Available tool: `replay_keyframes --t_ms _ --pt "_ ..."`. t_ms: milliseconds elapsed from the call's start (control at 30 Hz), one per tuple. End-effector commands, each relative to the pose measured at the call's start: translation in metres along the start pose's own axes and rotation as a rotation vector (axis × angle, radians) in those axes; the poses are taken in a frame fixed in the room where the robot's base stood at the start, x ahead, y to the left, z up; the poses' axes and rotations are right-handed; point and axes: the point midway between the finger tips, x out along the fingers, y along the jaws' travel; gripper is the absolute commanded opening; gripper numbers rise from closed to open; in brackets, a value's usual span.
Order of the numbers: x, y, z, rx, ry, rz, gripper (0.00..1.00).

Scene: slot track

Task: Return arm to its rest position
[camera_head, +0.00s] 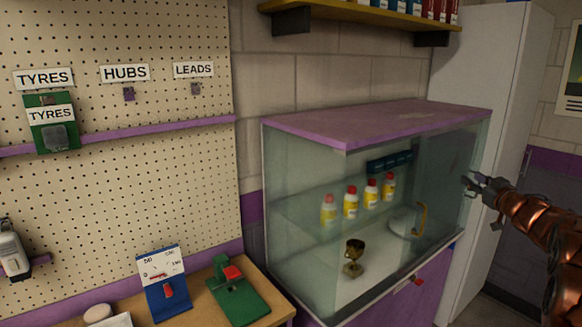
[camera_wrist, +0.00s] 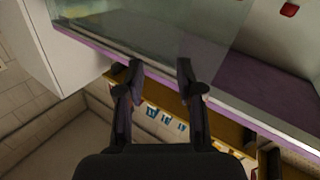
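My gripper (camera_head: 477,184) is at the right of the head view, at the end of my copper-coloured arm, in front of the glass display case (camera_head: 375,200) and near its right end. In the wrist view my gripper (camera_wrist: 160,75) has its two dark fingers apart with nothing between them. The case and its purple edge show beyond the fingertips in that view. Whether the gripper touches the glass cannot be told, but it looks apart from it.
The case holds several yellow bottles (camera_head: 351,202) and a small trophy (camera_head: 354,256). A tall white cabinet (camera_head: 490,100) stands behind my arm. A shelf (camera_head: 370,20) runs above. A pegboard (camera_head: 120,200) and a bench with a green device (camera_head: 238,295) are at left.

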Motion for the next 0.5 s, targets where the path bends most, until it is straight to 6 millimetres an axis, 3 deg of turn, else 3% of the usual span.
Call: replay_keyframes --t_ms 67,200,367,500 --pt "0.002 -0.004 -0.016 -0.005 -0.029 0.068 0.37" --pt "-0.005 -0.01 -0.028 0.002 -0.106 0.184 0.37" --pt "-0.024 -0.024 -0.03 0.021 -0.221 0.298 0.37" --pt "-0.049 -0.045 -0.025 0.045 -0.34 0.373 0.37"
